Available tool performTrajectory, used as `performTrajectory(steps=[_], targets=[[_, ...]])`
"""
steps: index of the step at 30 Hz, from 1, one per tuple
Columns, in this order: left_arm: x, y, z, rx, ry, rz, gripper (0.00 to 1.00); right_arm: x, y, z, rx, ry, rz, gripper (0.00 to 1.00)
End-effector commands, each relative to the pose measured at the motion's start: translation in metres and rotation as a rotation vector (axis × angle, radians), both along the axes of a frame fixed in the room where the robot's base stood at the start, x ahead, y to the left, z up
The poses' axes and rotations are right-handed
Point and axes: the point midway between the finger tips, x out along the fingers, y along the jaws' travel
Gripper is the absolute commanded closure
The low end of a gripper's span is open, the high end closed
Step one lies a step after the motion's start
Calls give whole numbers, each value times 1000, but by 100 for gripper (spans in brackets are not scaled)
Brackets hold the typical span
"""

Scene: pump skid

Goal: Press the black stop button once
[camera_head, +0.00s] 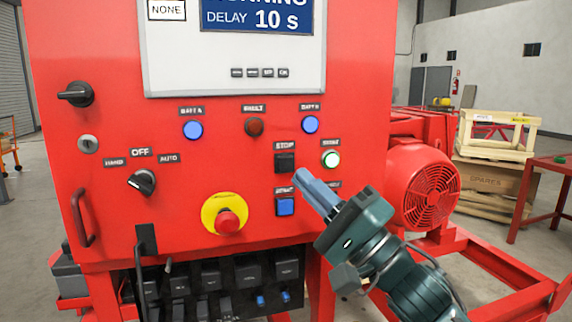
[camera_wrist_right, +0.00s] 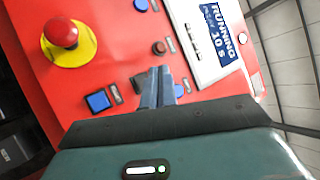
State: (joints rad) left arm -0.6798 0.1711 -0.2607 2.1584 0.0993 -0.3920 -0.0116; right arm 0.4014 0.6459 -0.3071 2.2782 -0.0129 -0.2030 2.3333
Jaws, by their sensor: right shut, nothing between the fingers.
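The black square stop button (camera_head: 285,162) sits on the red panel under a STOP label, above a blue square button (camera_head: 285,206). My right gripper (camera_head: 303,178) is shut and empty, with its fingertips just below and right of the stop button in the head view. I cannot tell how far the tips stand from the panel. In the right wrist view, the shut fingers (camera_wrist_right: 158,72) point at the panel and partly hide the stop button; the blue button (camera_wrist_right: 98,101) shows to their left. My left gripper is not in view.
A red mushroom button on a yellow ring (camera_head: 227,218) is at lower left. A display (camera_head: 257,16) reads "DELAY 10 s". A red motor (camera_head: 422,187) stands right of the panel.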

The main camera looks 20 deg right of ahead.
Motion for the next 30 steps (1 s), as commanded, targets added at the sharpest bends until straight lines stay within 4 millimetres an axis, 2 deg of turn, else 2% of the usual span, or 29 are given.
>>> performTrajectory(steps=[6, 12, 30], targets=[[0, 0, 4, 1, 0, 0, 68, 30, 1, 2, 0, 1, -2, 100], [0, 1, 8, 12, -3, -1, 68, 45, 2, 1, 0, 0, -1, 100], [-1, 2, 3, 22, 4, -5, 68, 49, 2, 0, 0, 0, -1, 100]])
